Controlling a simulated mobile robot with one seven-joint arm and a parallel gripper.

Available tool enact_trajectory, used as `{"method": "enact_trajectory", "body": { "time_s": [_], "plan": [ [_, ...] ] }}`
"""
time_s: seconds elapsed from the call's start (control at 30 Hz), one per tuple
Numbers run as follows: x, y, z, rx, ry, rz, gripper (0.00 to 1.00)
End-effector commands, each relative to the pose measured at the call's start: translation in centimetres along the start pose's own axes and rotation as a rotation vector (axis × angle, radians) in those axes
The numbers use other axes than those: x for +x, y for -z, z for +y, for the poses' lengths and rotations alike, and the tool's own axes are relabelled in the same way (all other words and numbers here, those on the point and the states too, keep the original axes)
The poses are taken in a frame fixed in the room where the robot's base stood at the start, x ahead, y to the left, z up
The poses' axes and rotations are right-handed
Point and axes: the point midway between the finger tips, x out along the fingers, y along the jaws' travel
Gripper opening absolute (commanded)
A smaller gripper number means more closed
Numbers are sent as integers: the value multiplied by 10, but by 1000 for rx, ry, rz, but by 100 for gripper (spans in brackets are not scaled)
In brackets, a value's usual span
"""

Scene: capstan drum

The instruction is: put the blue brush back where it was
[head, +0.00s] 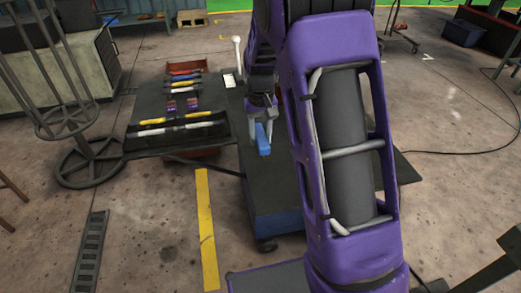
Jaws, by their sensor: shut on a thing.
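My gripper (262,110) hangs pointing down over the dark top of a cart, left of my large purple arm link. It is shut on a small blue object, which looks like the blue brush (263,139). The brush is held below the fingers, roughly upright, and its exact shape is too small to tell. I cannot tell whether its lower end touches the cart top. To the left, a dark side table (150,100) carries rows of tools, with a dark holder (140,134) along its front holding yellow and white pieces.
A red tray (203,66) stands at the back of the side table. A white round-topped lever (237,52) rises between table and cart (275,222). A round metal stand (90,160) is at the left. My arm hides part of the cart's right side.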

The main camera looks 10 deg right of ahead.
Motion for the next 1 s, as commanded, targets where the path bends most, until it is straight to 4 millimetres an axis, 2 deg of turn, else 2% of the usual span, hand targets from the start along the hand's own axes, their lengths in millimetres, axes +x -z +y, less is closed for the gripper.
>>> {"method": "enact_trajectory", "body": {
  "time_s": [0.17,0.37,0.73,0.77,0.9,1.0],
  "plan": [
    [15,0,0,0,0,-1,0],
    [42,0,0,-1,-1,-1,0],
    [46,0,0,-1,0,1,0],
    [45,0,0,-1,0,1,45],
    [45,0,0,-1,0,1,70],
    [45,0,0,-1,0,1,72]
  ]
}}
